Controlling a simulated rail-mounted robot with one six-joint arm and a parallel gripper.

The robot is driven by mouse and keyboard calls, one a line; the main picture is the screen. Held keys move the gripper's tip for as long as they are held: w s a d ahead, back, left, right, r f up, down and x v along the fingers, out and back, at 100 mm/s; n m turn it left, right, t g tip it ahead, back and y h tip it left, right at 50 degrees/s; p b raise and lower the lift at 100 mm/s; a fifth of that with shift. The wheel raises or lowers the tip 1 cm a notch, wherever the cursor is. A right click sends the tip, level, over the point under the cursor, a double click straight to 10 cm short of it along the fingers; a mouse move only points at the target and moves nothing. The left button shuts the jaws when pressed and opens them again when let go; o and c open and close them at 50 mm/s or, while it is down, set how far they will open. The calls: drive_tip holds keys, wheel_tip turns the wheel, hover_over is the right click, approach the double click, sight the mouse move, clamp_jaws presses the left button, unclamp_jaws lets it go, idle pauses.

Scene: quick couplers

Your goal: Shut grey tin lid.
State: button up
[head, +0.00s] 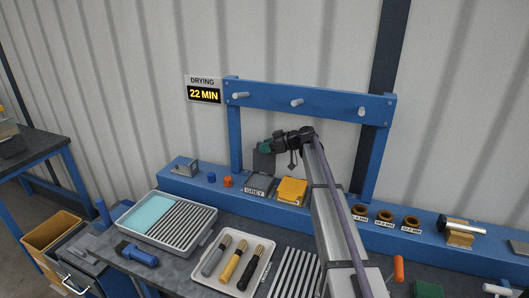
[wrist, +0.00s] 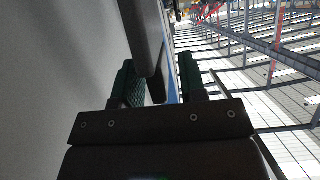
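The grey tin (head: 258,188), labelled GREY, stands on the blue ledge. Its dark grey lid (head: 264,164) is raised, roughly upright, at the back of the tin. My gripper (head: 266,147) is at the top of the raised lid. In the wrist view its two green fingers (wrist: 160,80) are apart. A dark panel (wrist: 150,40), apparently the lid, reaches down between them, with a gap on the right finger's side. Whether the left finger touches it I cannot tell.
A yellow tin (head: 292,191) stands just right of the grey one. Small blue (head: 211,177) and orange (head: 228,181) pieces sit to the left. A blue frame with pegs (head: 297,102) rises behind. A tray of brushes (head: 233,262) lies in front.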

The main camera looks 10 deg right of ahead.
drive_tip(key=shift+w+a+f, duration=0.15)
drive_tip(key=shift+w+a, duration=0.05)
drive_tip(key=shift+a, duration=0.2)
clamp_jaws()
